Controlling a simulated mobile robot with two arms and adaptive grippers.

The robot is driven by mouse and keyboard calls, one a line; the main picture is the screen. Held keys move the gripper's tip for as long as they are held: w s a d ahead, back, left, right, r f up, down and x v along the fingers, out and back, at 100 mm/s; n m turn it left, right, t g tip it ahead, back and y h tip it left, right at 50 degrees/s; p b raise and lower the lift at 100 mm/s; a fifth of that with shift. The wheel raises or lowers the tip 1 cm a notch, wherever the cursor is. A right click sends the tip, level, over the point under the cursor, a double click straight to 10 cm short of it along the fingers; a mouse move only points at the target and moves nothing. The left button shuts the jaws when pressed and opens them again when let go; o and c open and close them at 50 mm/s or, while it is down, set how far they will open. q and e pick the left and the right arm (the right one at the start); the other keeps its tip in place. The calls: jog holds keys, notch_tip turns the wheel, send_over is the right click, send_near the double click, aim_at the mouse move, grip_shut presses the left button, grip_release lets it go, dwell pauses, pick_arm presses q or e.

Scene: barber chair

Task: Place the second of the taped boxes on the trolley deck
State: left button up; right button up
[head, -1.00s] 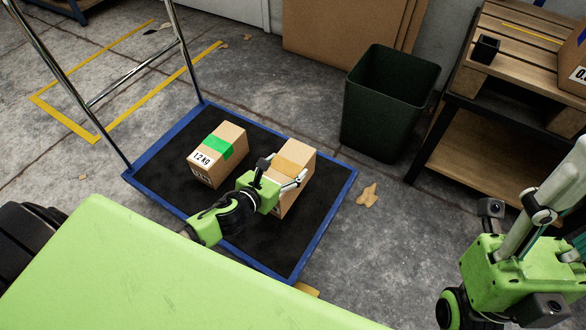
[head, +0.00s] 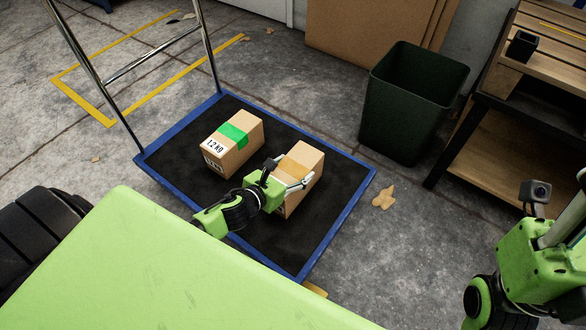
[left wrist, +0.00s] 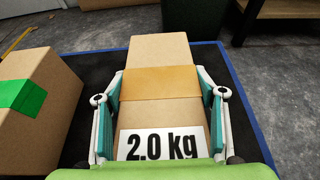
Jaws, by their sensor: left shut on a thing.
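The trolley deck (head: 335,230) is a black mat with a blue rim. A cardboard box with green tape (head: 234,135) and a 1.2 kg label stands on the deck's left part; its side shows in the left wrist view (left wrist: 45,75). A second box with tan tape (head: 302,172) is to its right, over the deck, with a gap between them. My left gripper (head: 285,180) is shut on this box; in the left wrist view its fingers flank the box (left wrist: 160,110), which has a 2.0 kg label. Its underside is hidden. My right gripper is out of view; only its arm shows at right.
A dark green bin (head: 410,105) stands on the floor behind the deck's right side. A wooden workbench (head: 500,135) is at the far right with a small black cup (head: 521,46) on top. The trolley's chrome handle (head: 95,75) rises at the left.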

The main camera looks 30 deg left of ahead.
pick_arm(q)
jog(key=shift+w+r, duration=0.25)
jog(key=shift+r, duration=0.15)
jog(key=o, duration=2.1)
jog(key=shift+s+f, duration=0.25)
jog(key=shift+f, duration=0.1)
jog(key=shift+c, duration=0.2)
